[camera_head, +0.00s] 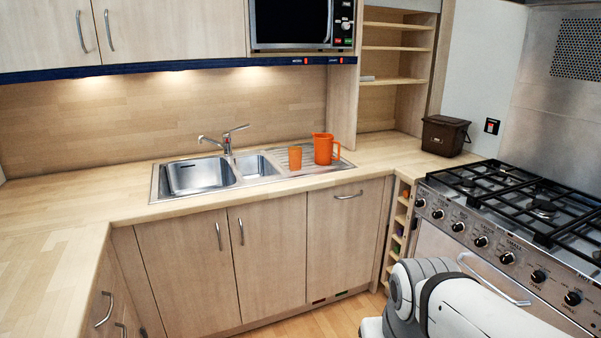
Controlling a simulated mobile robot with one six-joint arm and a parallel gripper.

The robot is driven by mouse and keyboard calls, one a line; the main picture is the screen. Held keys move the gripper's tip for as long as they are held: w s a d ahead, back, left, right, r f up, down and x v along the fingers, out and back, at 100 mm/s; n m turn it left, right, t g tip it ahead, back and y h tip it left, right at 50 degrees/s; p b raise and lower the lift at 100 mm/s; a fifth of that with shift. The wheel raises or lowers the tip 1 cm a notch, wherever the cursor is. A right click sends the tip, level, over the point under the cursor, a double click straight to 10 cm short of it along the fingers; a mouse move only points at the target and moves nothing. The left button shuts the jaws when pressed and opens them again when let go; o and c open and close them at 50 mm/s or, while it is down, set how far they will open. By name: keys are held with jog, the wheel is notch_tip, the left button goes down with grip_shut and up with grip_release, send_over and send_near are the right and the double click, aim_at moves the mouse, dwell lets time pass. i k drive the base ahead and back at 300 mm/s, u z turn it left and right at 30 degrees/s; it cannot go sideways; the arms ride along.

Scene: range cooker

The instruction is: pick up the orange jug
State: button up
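The orange jug (323,149) stands upright on the ridged drainer to the right of the sink, with its handle on the right side. A smaller orange cup (295,158) stands just to its left, close beside it. My gripper does not show in the head view. Only a white and dark part of my arm shows at the lower right, well in front of the counter and away from the jug.
The sink (201,175) with its tap (226,142) lies left of the jug. A brown lidded bin (444,135) stands on the counter at right, beside the range cooker (507,225). A microwave (301,24) hangs above. Counter left of the sink is clear.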

aim_at(324, 143)
jog(key=z, duration=0.25)
jog(key=i, duration=2.85)
jog(key=z, duration=0.2)
